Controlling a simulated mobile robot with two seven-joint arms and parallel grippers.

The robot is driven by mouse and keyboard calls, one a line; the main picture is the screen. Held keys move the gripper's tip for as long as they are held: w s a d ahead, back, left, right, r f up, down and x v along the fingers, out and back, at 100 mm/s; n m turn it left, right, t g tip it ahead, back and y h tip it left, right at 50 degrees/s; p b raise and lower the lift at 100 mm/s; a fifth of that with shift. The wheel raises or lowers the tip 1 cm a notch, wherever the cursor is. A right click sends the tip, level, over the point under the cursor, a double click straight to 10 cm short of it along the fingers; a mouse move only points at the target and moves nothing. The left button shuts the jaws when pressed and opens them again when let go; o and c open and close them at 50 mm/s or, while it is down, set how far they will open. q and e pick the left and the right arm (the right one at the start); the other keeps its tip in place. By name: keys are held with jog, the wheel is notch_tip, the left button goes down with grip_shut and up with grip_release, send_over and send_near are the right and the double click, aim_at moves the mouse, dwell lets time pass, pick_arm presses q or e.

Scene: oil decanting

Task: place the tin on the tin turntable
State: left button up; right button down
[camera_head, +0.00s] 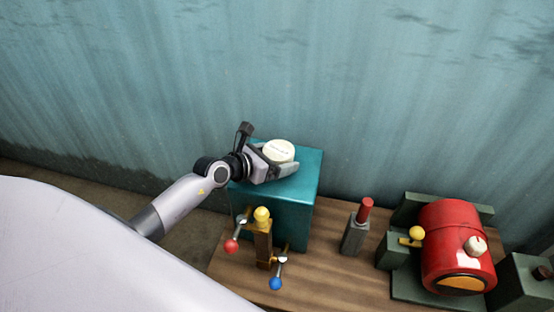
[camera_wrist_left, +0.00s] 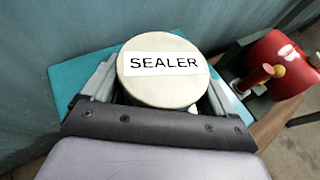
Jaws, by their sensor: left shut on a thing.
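The tin is a round cream can (camera_head: 279,150) with a flat lid. In the left wrist view the tin (camera_wrist_left: 165,88) has a white label reading SEALER. My left gripper (camera_head: 280,164) is shut on the tin, with a finger on each side of it. The tin is upright at the top of a teal block (camera_head: 302,180); I cannot tell whether it touches the top. No separate turntable disc shows, and what is directly under the tin is hidden. My right gripper is in neither view.
The teal block stands on a wooden bench (camera_head: 330,275) against a blue-green wall. In front of it is a brass post (camera_head: 263,240) with red, yellow and blue knobs. Further right are a grey post with a red top (camera_head: 356,232) and a red drum (camera_head: 452,242) on a green stand.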

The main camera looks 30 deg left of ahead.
pick_arm(q)
jog(key=o, duration=1)
jog(key=shift+o, duration=0.2)
